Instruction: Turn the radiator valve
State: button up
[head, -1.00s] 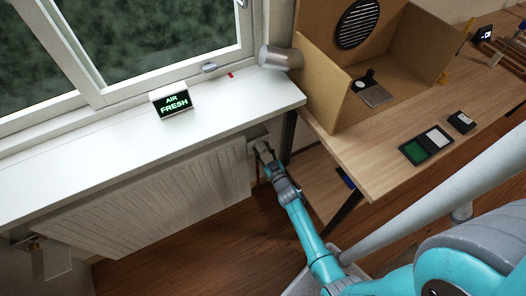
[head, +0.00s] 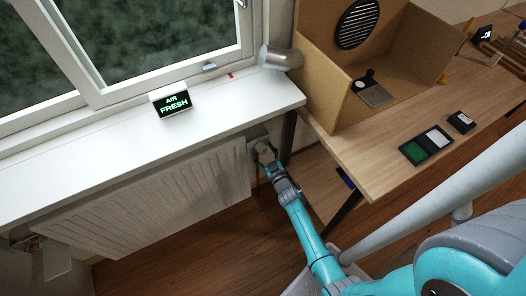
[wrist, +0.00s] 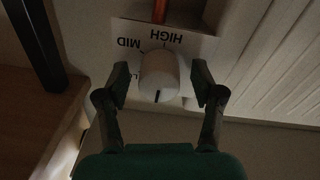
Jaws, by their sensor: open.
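The radiator valve (head: 262,147) is a pale round knob at the right end of the white radiator (head: 150,185), under the sill. In the wrist view the knob (wrist: 158,72) is white with a black mark pointing down in the picture. Behind it is a white scale plate (wrist: 190,45) with upside-down MID and HIGH and a partly hidden third word. My gripper (wrist: 161,86) is open, one finger on each side of the knob, with gaps showing. In the head view my gripper (head: 270,166) is just in front of the valve; its fingertips are hard to make out.
A white windowsill (head: 130,130) overhangs the radiator and carries a sign (head: 170,101) reading AIR FRESH and a metal cylinder (head: 281,57). A wooden desk (head: 370,150) with a dark leg stands close on the right. The floor below is clear.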

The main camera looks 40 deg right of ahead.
jog(key=v, duration=1.2)
dwell(0.3)
